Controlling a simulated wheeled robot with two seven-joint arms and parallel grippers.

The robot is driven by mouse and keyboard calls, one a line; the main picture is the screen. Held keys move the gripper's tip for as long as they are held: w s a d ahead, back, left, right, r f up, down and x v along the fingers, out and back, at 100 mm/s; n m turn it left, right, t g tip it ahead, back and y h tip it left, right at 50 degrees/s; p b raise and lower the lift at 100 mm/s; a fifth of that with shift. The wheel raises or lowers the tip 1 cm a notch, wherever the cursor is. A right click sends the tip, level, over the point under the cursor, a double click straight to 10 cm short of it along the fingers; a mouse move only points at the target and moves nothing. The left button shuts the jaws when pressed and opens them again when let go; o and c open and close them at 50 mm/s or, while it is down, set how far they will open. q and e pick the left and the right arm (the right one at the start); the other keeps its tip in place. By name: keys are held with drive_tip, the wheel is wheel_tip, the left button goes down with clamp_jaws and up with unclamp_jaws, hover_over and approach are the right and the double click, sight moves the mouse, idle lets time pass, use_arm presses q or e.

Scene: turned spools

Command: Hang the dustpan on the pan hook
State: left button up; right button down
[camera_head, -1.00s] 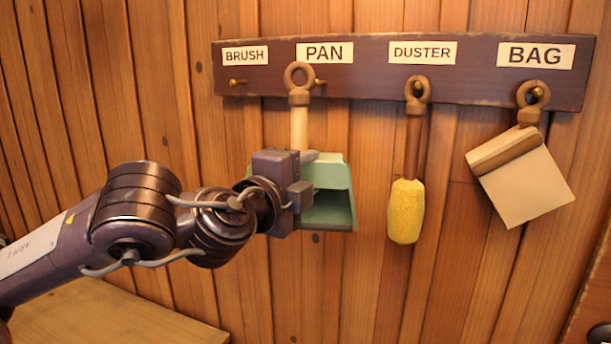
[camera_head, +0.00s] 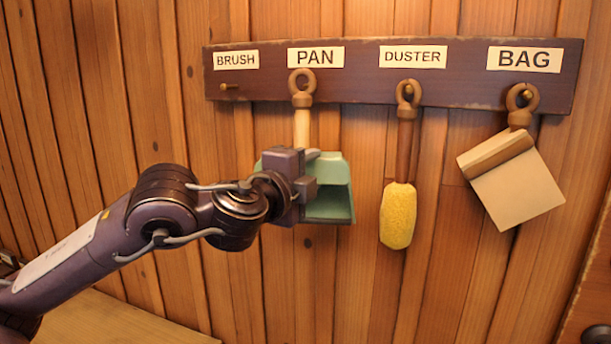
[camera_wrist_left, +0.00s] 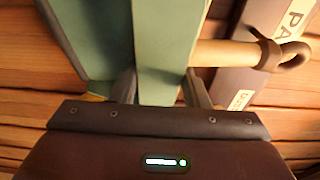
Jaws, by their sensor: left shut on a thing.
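The green dustpan (camera_head: 336,172) hangs handle up in my left gripper (camera_head: 311,172), in front of the plank wall. Its pale handle ends in a brown ring (camera_head: 302,88) just below the PAN label (camera_head: 316,56). The ring overlaps the place of the pan hook; I cannot tell whether the hook passes through it. In the left wrist view the fingers close on a green part of the dustpan (camera_wrist_left: 168,50), with the ring (camera_wrist_left: 285,58) at right near the board. My right gripper is not in view.
The dark board (camera_head: 390,90) carries an empty brush hook (camera_head: 228,87) at left. A yellow duster (camera_head: 398,215) hangs right of the dustpan, with a clear gap. A tan bag (camera_head: 511,185) hangs tilted further right. A wooden surface (camera_head: 110,322) lies at lower left.

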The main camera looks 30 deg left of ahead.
sight(308, 171)
use_arm(q)
drive_tip(key=shift+w+a+f, duration=0.1)
drive_tip(key=shift+w+a, duration=0.1)
drive_tip(key=shift+w, duration=0.7)
drive_tip(key=shift+w+a, duration=0.3)
drive_tip(key=shift+w, duration=0.55)
drive_tip(key=shift+w+f+b, duration=0.5)
drive_tip(key=shift+w+b, duration=0.25)
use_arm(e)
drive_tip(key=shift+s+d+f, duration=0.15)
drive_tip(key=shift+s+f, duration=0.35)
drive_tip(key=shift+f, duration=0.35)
use_arm(q)
drive_tip(key=shift+a, duration=0.1)
drive_tip(key=o, duration=1.2)
drive_tip(key=shift+f, duration=0.1)
drive_tip(key=shift+s, duration=0.1)
